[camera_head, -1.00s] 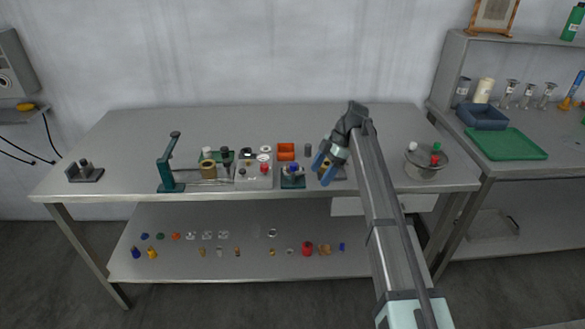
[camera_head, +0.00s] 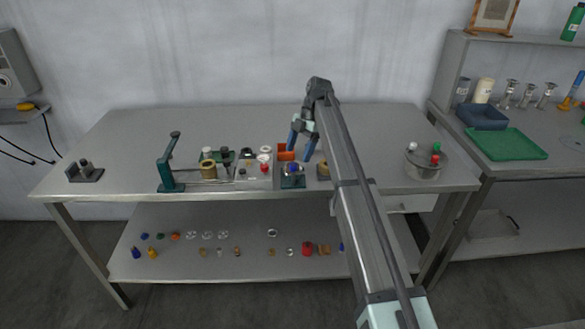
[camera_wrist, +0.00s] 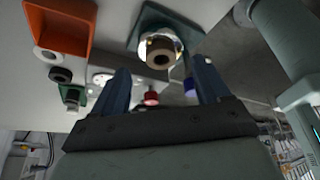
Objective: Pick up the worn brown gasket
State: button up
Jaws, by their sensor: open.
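My gripper (camera_head: 299,154) is open and empty above the bench, over the teal stand (camera_head: 292,182) and beside the orange bin. In the wrist view the gripper (camera_wrist: 160,66) shows two blue fingers spread apart. Between and beyond their tips is a brown ring-like part (camera_wrist: 161,54) with a dark hole. It sits on a shiny round piece over a green base (camera_wrist: 150,22). It looks like the brown gasket, but I cannot make out its wear. It is apart from the fingers. In the head view it is too small to tell.
The orange bin (camera_head: 284,146) stands close behind the teal stand. A teal lever press (camera_head: 170,180), a brown cylinder (camera_head: 208,170) and small parts are to the left. A round grey pan (camera_head: 423,170) stands at right. The bench's back is clear.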

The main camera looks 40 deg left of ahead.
jog(key=shift+x, duration=2)
jog(key=shift+c, duration=0.4)
jog(key=c, duration=1)
